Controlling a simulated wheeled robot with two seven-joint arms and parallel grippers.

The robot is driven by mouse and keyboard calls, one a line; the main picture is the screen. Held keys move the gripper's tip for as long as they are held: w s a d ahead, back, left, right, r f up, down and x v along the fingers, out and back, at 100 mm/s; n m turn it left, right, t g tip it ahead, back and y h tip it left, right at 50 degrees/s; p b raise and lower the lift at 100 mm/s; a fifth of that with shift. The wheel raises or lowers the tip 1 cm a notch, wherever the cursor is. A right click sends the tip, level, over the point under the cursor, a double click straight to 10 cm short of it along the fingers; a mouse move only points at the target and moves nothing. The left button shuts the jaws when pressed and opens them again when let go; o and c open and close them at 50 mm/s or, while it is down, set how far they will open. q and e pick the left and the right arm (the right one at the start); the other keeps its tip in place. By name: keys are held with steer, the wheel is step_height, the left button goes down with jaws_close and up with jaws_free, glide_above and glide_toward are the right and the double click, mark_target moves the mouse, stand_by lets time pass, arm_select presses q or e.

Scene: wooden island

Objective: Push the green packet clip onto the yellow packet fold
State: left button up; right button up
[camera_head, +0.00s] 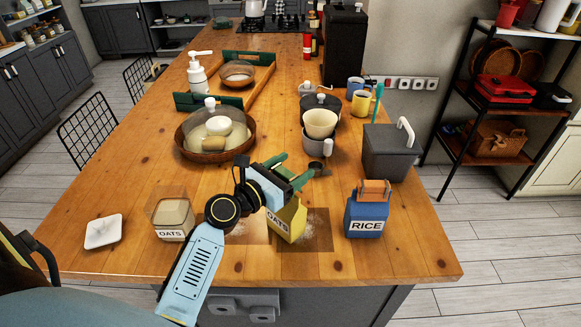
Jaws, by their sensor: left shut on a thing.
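The yellow packet (287,220), labelled OATS, stands upright near the front of the island, on a dark square patch dusted with white. My left gripper (289,171) is just above and behind the packet's top and hides most of its fold. It is shut on the green packet clip (302,179), of which only green parts show at the gripper's far end. I cannot tell whether the clip touches the fold. My right gripper is not in view.
A blue RICE packet (366,218) with an orange-brown clip stands to the right. A clear OATS container (173,217) and a white lid (103,231) are to the left.

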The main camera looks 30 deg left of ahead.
mark_target(290, 179)
arm_select(q)
steer(key=shift+f+b, duration=0.45)
steer(key=shift+f, duration=0.3)
steer(key=shift+f, duration=0.15)
stand_by(0.3)
steer(key=shift+f+b, duration=0.55)
steer(key=shift+f, duration=0.05)
steer(key=shift+f, duration=0.15)
steer(key=o, duration=1)
steer(key=shift+b+v, duration=1.1)
steer(key=shift+v, duration=5.6)
